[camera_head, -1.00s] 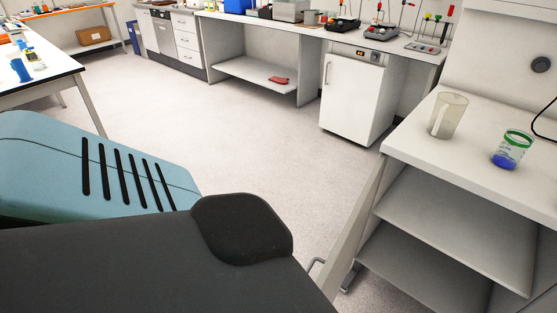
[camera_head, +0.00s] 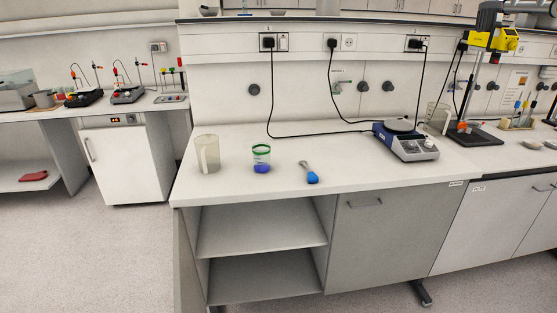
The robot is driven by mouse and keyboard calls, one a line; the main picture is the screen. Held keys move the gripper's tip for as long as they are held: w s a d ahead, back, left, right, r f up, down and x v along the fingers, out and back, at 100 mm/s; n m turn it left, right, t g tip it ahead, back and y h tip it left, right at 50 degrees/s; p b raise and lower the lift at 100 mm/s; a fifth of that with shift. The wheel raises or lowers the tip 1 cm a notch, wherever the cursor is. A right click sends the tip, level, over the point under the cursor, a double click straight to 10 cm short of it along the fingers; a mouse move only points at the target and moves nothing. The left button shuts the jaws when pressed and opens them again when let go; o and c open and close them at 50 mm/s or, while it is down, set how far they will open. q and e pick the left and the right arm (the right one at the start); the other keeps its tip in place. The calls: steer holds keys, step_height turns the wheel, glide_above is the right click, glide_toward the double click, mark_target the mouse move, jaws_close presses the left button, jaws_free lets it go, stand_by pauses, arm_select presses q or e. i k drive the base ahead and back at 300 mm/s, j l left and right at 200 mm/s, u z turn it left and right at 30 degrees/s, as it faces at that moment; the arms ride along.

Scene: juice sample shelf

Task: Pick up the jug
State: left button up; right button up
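The jug (camera_head: 208,154) is a translucent beige plastic vessel with a handle. It stands upright near the left end of the white bench top (camera_head: 240,191), close to the front edge. Nothing holds it. Neither of my grippers shows in the head view.
Right of the jug stand a green-rimmed beaker with blue contents (camera_head: 261,158) and a blue-ended tool (camera_head: 310,173). Open shelves (camera_head: 262,230) lie below. Floor at lower left is clear.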

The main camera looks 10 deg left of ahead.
mark_target(207, 148)
steer(key=j, duration=1.6)
